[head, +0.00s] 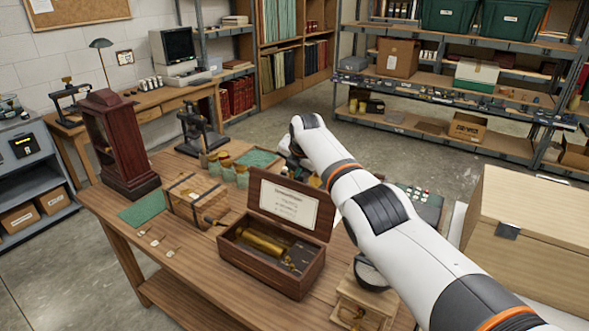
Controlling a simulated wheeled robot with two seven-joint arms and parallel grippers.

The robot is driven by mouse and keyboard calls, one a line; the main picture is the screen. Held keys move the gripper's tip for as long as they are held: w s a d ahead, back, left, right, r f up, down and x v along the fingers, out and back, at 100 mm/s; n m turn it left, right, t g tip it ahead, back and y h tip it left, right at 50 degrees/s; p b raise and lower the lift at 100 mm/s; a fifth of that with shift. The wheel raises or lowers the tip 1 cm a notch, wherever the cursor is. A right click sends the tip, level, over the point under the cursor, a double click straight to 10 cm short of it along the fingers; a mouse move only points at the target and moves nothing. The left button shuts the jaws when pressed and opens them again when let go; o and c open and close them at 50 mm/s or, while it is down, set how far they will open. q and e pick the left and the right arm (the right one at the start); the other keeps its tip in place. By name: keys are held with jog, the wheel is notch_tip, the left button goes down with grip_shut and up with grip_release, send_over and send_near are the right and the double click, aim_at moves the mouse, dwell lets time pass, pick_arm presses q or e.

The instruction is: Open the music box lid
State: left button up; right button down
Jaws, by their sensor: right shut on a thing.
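The music box (270,262) is a dark wooden box on the wooden worktable. Its lid (290,207) stands raised at the back, with a white printed label on its inner face. Inside the box a brass cylinder shows. My right arm reaches in from the lower right over the table. My right gripper (290,172) is at the top edge of the lid, shut on it; its fingertips are small and partly hidden. My left gripper is not in view.
On the worktable (190,278) stand a dark wooden clock case (118,145), a strapped wooden box (195,200), small jars (228,170) and a black microscope (194,130). A large pale crate (530,235) is at the right. Small tools lie at the front left.

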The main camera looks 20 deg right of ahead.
jog(key=shift+w+d+r, duration=0.1)
jog(key=shift+w+r, duration=0.05)
jog(key=shift+r, duration=0.15)
jog(key=c, duration=1.5)
grip_release()
jog(key=shift+o, duration=0.6)
jog(key=shift+f, duration=0.15)
jog(key=shift+v, duration=0.9)
jog(key=b+v, duration=0.3)
jog(key=v, duration=0.7)
